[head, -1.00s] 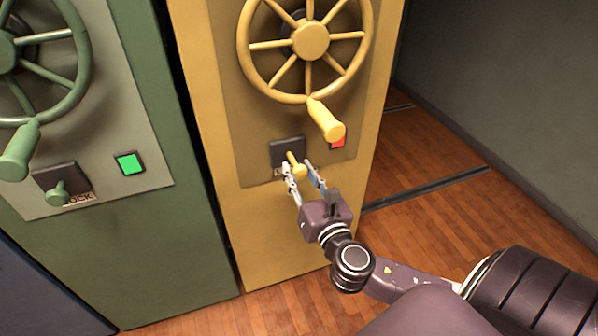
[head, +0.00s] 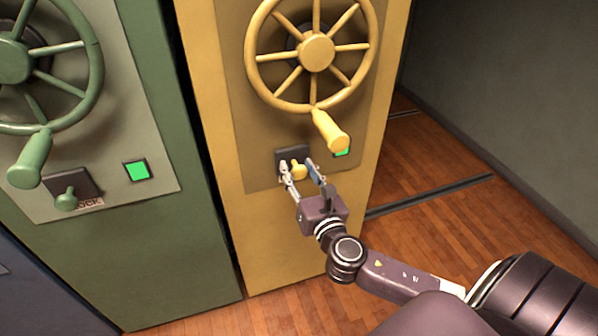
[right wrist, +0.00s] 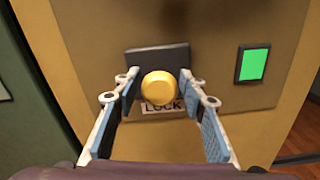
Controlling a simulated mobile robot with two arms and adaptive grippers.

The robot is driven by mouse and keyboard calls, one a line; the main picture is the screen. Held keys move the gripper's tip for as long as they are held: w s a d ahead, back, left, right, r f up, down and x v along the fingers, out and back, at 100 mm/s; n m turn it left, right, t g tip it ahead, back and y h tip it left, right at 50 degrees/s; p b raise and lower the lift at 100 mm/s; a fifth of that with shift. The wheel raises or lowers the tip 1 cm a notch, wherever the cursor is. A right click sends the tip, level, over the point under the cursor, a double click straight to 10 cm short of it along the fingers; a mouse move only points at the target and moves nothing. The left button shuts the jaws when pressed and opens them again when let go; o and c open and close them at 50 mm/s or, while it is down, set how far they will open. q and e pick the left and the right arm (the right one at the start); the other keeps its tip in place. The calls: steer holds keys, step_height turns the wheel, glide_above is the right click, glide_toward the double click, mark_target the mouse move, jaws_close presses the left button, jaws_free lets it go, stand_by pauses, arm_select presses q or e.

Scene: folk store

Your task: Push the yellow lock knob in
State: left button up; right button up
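The yellow lock knob (head: 299,170) sits on a dark plate (head: 285,157) below the yellow wheel. In the right wrist view the round knob (right wrist: 159,88) is seen face on, above a "LOCK" label (right wrist: 163,107). My right gripper (head: 297,172) is open in front of the plate. Its fingers (right wrist: 160,84) stand on both sides of the knob, with small gaps. How far the knob stands out is hard to judge face on. The yellow door's indicator light (right wrist: 252,64) is green. My left gripper is not in view.
The yellow wheel (head: 316,52) and its handle (head: 331,130) are just above my right gripper. A green door with its own wheel (head: 15,60), knob (head: 66,199) and green light (head: 137,170) is at left. Wooden floor (head: 440,225) is clear at right.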

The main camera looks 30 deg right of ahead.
steer(key=shift+o, duration=0.6)
steer(key=shift+a, duration=0.1)
steer(key=shift+s+f, duration=0.1)
steer(key=shift+s, duration=0.1)
steer(key=v, duration=1.1)
steer(key=shift+s, duration=0.3)
